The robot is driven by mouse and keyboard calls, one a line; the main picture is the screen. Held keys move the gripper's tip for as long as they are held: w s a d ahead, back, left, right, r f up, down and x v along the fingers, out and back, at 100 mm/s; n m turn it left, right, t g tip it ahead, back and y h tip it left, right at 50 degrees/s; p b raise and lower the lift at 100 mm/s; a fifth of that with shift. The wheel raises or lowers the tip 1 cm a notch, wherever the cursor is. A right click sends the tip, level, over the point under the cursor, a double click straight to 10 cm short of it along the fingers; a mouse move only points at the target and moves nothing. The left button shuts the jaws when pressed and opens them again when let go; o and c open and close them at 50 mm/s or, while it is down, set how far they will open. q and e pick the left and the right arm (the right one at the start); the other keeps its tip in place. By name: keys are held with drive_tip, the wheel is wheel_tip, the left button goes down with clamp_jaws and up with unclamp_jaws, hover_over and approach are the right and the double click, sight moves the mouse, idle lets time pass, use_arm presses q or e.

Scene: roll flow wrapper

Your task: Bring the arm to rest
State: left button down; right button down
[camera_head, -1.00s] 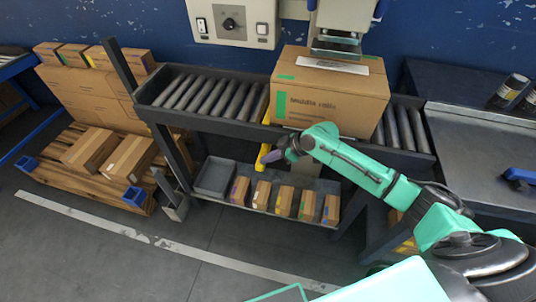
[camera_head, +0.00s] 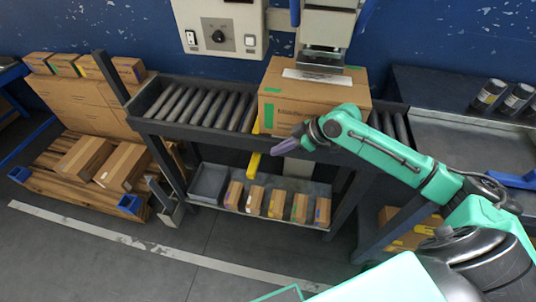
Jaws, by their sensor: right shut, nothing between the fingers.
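My right arm reaches in from the right, teal with black joints. Its right gripper (camera_head: 286,145) is shut and empty, in front of the large cardboard box and above the lower shelf. The large cardboard box (camera_head: 300,101) with green tape sits on the roller conveyor (camera_head: 205,107), under the machine's press head (camera_head: 322,60). The arm covers part of the box's front. My left gripper is not in view.
Several small boxes (camera_head: 276,204) and a grey tray (camera_head: 209,182) stand on the lower shelf. A pallet (camera_head: 62,182) with cartons is at the left. A metal table (camera_head: 455,145) with dark cylinders (camera_head: 489,94) is at the right. The floor in front is clear.

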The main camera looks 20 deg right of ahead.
drive_tip(key=shift+s+d+r, duration=0.15)
drive_tip(key=shift+d+r, duration=0.05)
idle(0.3)
